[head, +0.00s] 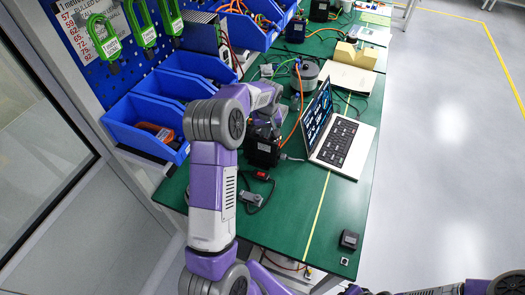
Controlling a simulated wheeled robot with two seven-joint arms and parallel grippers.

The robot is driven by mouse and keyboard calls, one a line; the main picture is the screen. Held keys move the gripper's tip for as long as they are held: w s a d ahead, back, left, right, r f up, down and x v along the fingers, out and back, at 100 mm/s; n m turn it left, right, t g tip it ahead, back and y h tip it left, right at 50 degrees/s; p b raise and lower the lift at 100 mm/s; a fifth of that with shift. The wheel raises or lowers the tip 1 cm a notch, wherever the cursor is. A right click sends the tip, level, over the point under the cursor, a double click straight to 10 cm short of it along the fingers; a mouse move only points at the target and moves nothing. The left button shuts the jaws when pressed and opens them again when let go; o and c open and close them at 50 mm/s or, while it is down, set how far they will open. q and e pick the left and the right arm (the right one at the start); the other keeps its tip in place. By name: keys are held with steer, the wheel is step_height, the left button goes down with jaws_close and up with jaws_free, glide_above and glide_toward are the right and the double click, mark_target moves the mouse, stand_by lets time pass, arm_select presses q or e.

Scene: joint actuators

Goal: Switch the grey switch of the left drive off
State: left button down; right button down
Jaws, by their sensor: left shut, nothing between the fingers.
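A small grey switch (250,197) lies on the green table on a dark cable, near the table's left front part. A red switch (262,175) lies just behind it. A black drive (262,149) stands behind the switches; a round grey drive (304,74) stands farther back. I cannot tell which one the grey switch belongs to. My left gripper (268,121) is shut and empty, above and behind the black drive and away from the grey switch; its fingertips are small and partly hidden. My right arm shows at the bottom right edge; its gripper is unclear.
An open laptop (340,143) stands right of the black drive. Blue bins (140,120) line the left side. A small black box (349,239) sits at the front right corner. The table's front middle (290,215) is mostly clear.

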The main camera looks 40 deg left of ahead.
arm_select(q)
step_height(320, 180, up, 7)
steer(key=p, duration=0.5)
stand_by(0.7)
